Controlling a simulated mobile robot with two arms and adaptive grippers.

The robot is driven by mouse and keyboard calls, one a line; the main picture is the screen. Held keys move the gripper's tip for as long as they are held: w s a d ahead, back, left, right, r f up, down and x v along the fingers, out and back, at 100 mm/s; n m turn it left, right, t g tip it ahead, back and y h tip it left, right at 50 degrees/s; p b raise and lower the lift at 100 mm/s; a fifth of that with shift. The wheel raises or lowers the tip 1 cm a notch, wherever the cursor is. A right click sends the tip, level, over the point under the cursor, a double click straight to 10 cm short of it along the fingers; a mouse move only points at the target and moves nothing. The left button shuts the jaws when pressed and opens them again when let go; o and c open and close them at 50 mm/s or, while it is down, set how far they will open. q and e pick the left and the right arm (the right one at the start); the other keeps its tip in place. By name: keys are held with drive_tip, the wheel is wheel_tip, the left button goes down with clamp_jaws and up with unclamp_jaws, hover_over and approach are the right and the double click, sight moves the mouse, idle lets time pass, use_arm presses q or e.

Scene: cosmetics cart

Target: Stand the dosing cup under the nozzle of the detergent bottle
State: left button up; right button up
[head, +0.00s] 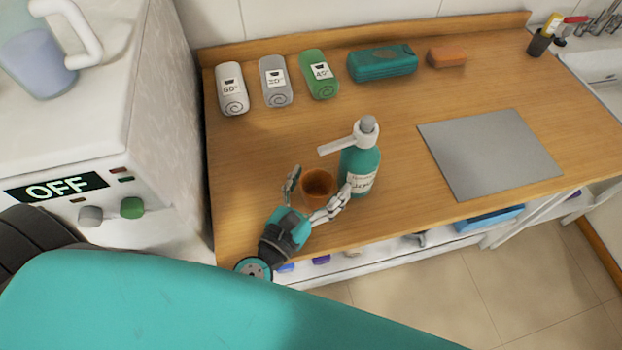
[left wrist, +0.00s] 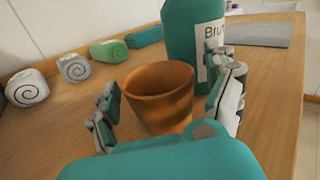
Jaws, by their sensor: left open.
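The dosing cup (head: 319,184) is an orange-brown open cup, upright on the wooden counter. It also shows in the left wrist view (left wrist: 160,97). The detergent bottle (head: 362,171) is teal with a white label and stands just right of the cup; its body shows in the left wrist view (left wrist: 193,40). Its white nozzle (head: 337,145) points left, toward the space behind the cup. My left gripper (head: 316,192) is open, with one finger on each side of the cup and visible gaps in the wrist view. Its right finger is close to the bottle. My right gripper is not in view.
Rolled towels (head: 275,82) in white, grey and green lie along the back left, then a teal pack (head: 382,63) and an orange block (head: 446,57). A grey mat (head: 490,153) lies right. A white machine (head: 100,130) reading OFF borders the counter's left. The counter left of the cup is clear.

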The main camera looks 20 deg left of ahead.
use_arm(q)
drive_tip(key=s+b, duration=0.1)
drive_tip(key=s, duration=0.2)
drive_tip(key=s+a+b, duration=0.1)
drive_tip(key=s+b, duration=0.1)
drive_tip(key=s, duration=0.2)
drive_tip(key=s+a+b, duration=0.1)
drive_tip(key=s+b, duration=0.1)
drive_tip(key=s, duration=0.2)
drive_tip(key=shift+f, duration=0.1)
drive_tip(key=shift+s+a+r, duration=0.15)
drive_tip(key=shift+s+r, duration=0.05)
drive_tip(key=shift+s, duration=0.25)
idle(1.0)
